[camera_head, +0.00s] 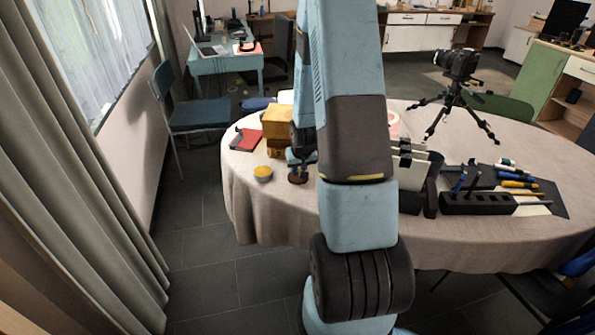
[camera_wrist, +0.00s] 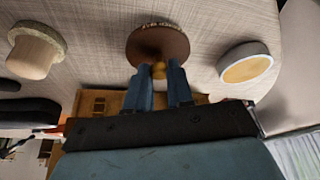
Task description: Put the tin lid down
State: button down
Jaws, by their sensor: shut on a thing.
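The tin lid is a round brown disc with a small yellow knob. In the wrist view the lid (camera_wrist: 158,42) lies just beyond my fingertips, with the knob between them. My gripper (camera_wrist: 160,72) is shut on the knob. In the head view the lid (camera_head: 298,178) shows below my gripper (camera_head: 299,164), low over the near left part of the table; I cannot tell whether it touches the cloth. A short grey tin (camera_head: 263,175) with a yellow inside stands open to its left. The tin also shows in the wrist view (camera_wrist: 246,66), apart from the lid.
A yellow wooden box (camera_head: 276,122) and a red item (camera_head: 245,139) stand behind on the cloth-covered table (camera_head: 245,205). A pale, broad-rimmed object (camera_wrist: 35,52) shows in the wrist view. A black holder (camera_head: 485,204) and a camera tripod (camera_head: 453,110) are at right.

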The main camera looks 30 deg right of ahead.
jog(key=shift+f, duration=0.65)
jog(key=c, duration=1)
grip_release()
jog(key=s+a+r+n, duration=0.1)
jog(key=s+a+r, duration=0.3)
jog(key=r, duration=0.5)
jog(key=s+a+r, duration=0.3)
jog(key=r, duration=0.7)
jog(key=s+a+r+n, duration=0.1)
jog(key=s+a+r, duration=0.3)
jog(key=r, duration=0.5)
jog(key=s+a+r, duration=0.3)
jog(key=s+r, duration=0.2)
jog(key=s, duration=0.2)
jog(key=s+a+r+n+t+y, duration=0.1)
jog(key=s+a+r, duration=0.3)
jog(key=s+r, duration=0.2)
jog(key=shift+s, duration=0.75)
